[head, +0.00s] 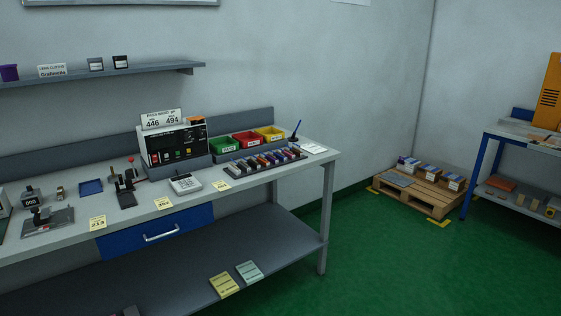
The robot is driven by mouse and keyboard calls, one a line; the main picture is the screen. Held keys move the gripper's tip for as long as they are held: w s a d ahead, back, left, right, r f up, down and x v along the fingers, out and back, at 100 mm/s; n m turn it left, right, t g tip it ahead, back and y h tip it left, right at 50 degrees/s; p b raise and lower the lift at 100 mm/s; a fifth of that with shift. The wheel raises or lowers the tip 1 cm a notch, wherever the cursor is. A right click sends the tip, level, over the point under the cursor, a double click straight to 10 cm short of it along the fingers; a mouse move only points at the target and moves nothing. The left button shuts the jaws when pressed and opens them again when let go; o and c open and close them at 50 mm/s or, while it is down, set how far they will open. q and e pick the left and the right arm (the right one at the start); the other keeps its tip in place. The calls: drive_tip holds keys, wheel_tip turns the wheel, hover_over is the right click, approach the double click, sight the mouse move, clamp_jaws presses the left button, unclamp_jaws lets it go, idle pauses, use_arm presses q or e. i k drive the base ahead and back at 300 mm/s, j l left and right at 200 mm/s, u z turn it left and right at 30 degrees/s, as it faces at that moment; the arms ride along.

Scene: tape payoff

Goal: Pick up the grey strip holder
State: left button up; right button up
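No thing in view is plainly the grey strip holder. A long dark grey rack (275,168) with a row of small coloured pieces lies near the right end of the workbench (325,158); I cannot tell whether it is the holder. A small black device (126,192) and a grey plate with a black fixture (46,221) stand further left on the bench. Neither of my grippers is in view.
A control box (176,145), a white keypad device (185,184) and green (223,145), red (246,139) and yellow (270,134) bins crowd the bench. A pallet (433,200) and a blue-legged table (473,170) stand right. The green floor (400,265) between is clear.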

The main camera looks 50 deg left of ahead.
sight(243, 165)
drive_tip(key=i+j+u, duration=0.1)
drive_tip(key=i+u, duration=0.3)
drive_tip(key=i, duration=0.15)
drive_tip(key=i+u, duration=0.45)
drive_tip(key=i+l+u, duration=0.25)
drive_tip(key=i+u, duration=0.15)
drive_tip(key=i, duration=0.15)
drive_tip(key=i+l+u, duration=0.1)
drive_tip(key=i+u, duration=0.35)
drive_tip(key=i+l+u, duration=0.25)
drive_tip(key=u, duration=0.15)
drive_tip(key=i+l+u, duration=0.7)
drive_tip(key=i+l, duration=0.1)
drive_tip(key=l, duration=0.1)
